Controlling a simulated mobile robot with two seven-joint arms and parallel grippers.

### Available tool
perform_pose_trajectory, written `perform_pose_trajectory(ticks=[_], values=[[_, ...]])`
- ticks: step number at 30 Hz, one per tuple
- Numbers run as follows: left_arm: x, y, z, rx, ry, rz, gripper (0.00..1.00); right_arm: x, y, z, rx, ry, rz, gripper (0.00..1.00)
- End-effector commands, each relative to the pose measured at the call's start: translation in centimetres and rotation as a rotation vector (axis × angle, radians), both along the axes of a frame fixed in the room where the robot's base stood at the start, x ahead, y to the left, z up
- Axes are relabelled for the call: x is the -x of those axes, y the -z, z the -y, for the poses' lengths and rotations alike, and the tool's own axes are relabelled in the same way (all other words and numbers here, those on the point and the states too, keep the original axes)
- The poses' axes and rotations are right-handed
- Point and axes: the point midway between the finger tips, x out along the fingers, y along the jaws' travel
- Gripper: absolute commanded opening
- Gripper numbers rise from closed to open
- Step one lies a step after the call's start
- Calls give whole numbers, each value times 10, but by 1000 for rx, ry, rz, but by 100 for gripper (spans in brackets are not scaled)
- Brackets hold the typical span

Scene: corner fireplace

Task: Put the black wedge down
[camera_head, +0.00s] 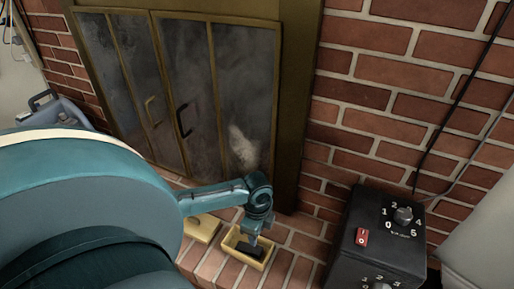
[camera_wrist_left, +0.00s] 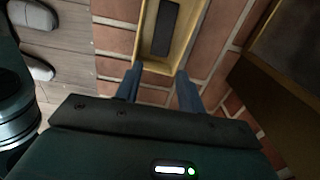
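The black wedge (camera_head: 250,248) lies in a small yellow tray (camera_head: 262,264) on the brick hearth. In the left wrist view the wedge (camera_wrist_left: 166,28) is a dark oblong inside the tray (camera_wrist_left: 150,65), beyond my fingertips. My left gripper (camera_head: 252,238) is just above the tray in the head view. In the left wrist view the two fingers of my left gripper (camera_wrist_left: 160,75) are spread, with nothing between them. My right gripper is not in view.
A second yellow piece (camera_head: 201,230) sits on the hearth left of the tray, partly behind my arm. A black control box (camera_head: 378,240) with dials stands to the right. Glass fireplace doors (camera_head: 190,90) rise behind, beside a brick wall (camera_head: 400,90).

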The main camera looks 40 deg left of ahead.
Motion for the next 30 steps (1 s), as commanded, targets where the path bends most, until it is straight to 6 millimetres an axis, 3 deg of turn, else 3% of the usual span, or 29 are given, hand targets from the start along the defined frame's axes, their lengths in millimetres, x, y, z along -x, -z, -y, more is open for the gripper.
perform_pose_trajectory(ticks=[1,7,30], values=[[-1,-12,0,-1,0,2,39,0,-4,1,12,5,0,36],[0,-26,0,0,-1,0,39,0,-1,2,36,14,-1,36],[0,-27,0,1,0,0,39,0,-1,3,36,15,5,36]])
